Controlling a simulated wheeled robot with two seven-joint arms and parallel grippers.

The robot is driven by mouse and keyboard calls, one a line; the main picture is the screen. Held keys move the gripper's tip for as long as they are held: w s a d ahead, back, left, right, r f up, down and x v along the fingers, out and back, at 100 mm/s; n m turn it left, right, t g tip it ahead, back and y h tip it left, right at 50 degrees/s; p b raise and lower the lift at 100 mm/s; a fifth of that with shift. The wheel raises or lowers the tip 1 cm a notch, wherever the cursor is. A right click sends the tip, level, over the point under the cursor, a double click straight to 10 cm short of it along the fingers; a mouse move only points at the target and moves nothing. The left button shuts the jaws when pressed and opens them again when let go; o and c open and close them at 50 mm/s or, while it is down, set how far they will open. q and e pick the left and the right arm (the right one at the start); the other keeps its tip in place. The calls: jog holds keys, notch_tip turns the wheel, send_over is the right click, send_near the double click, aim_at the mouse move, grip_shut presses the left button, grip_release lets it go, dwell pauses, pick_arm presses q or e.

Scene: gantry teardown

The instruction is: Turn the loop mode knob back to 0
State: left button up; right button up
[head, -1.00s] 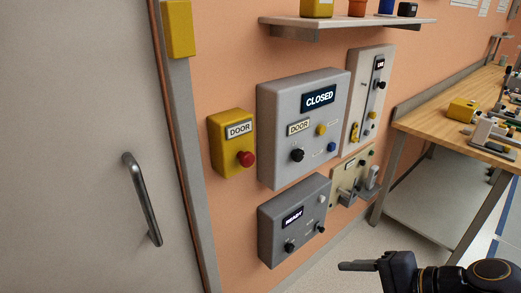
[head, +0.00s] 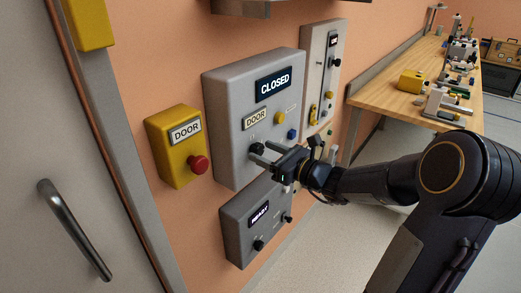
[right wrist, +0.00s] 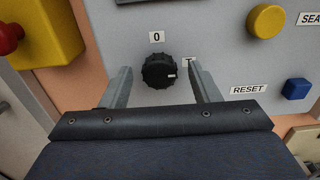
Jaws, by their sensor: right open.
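A black ridged knob (right wrist: 160,70) sits on the grey DOOR control box (head: 225,110), whose display reads CLOSED. In the right wrist view a "0" label (right wrist: 156,37) is above the knob and a partly covered label like "T" (right wrist: 188,61) is to its right. The knob's white mark points right, slightly down, away from the 0. My right gripper (head: 263,154) is open, with one finger on each side of the knob in the wrist view. A gap shows on both sides; I cannot tell the depth. No words "loop mode" are readable. My left gripper is not in view.
A yellow DOOR box with a red button (head: 197,164) is left of the grey box. A yellow button (right wrist: 266,21) and a blue RESET button (right wrist: 296,89) are at the right. A grey READY box (head: 236,234) hangs below. A workbench (head: 385,100) stands at right.

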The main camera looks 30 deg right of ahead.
jog(key=shift+w+a, duration=0.3)
jog(key=shift+w, duration=0.35)
jog(key=c, duration=1)
jog(key=shift+f+n+b, duration=0.15)
jog(key=shift+n+b, duration=0.35)
jog(key=shift+b, duration=0.4)
jog(key=n+b, duration=0.5)
jog(key=b, duration=0.2)
jog(key=n+b, duration=0.4)
jog(key=b, duration=0.3)
jog(key=n+b, duration=0.5)
jog(key=b, duration=0.2)
jog(key=shift+s+a+f+n, duration=0.15)
jog(key=shift+f+n, duration=0.1)
jog(key=shift+n, duration=0.05)
jog(key=shift+r+n+b, duration=0.15)
jog(key=shift+n+b, duration=1.15)
jog(key=shift+b, duration=0.05)
